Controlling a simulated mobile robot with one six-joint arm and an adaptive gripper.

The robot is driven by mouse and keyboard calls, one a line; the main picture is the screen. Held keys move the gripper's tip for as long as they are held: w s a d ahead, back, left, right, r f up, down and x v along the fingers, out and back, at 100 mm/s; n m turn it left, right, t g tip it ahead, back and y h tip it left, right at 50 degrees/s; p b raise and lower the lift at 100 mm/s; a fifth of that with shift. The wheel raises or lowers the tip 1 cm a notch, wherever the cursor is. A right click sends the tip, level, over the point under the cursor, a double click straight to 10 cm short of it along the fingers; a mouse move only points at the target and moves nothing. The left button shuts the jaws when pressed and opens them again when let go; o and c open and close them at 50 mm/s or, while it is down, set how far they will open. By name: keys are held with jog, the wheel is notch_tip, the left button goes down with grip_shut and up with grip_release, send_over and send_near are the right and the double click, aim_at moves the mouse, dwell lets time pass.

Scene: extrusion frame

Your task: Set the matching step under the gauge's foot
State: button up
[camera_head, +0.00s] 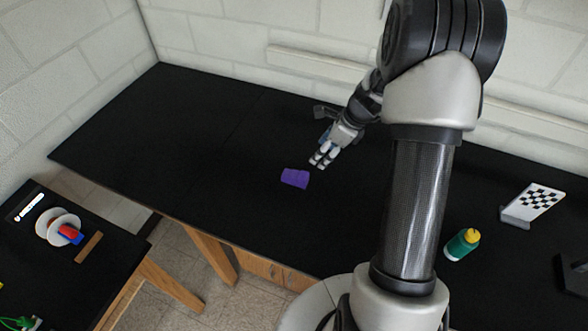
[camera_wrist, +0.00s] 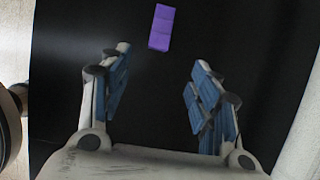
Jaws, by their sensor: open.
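A purple block (camera_head: 295,177) lies on the black table, near the middle. It looks like joined segments, and in the wrist view the purple block (camera_wrist: 161,28) sits ahead of my fingertips. My gripper (camera_head: 321,159) is above the table, just beyond and to the right of the block. In the wrist view my gripper (camera_wrist: 161,58) has its blue-padded fingers wide apart with nothing between them. The block is apart from the fingers. I cannot make out a gauge or its foot for sure.
A green bottle with a yellow cap (camera_head: 462,244) and a checkered board (camera_head: 534,204) stand at the right. A dark object (camera_head: 572,277) is cut off at the right edge. A side table (camera_head: 100,262) holds white discs (camera_head: 55,225). The long table's left half is clear.

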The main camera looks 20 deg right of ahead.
jog(key=b, duration=0.2)
send_near(302, 175)
jog(key=x, duration=0.4)
jog(key=shift+f, duration=0.3)
jog(key=shift+b+x, duration=0.55)
jog(key=shift+x, duration=2.6)
jog(key=shift+w+r, duration=0.1)
jog(key=shift+r, duration=0.05)
jog(key=shift+c, duration=0.6)
jog(key=c, duration=1.2)
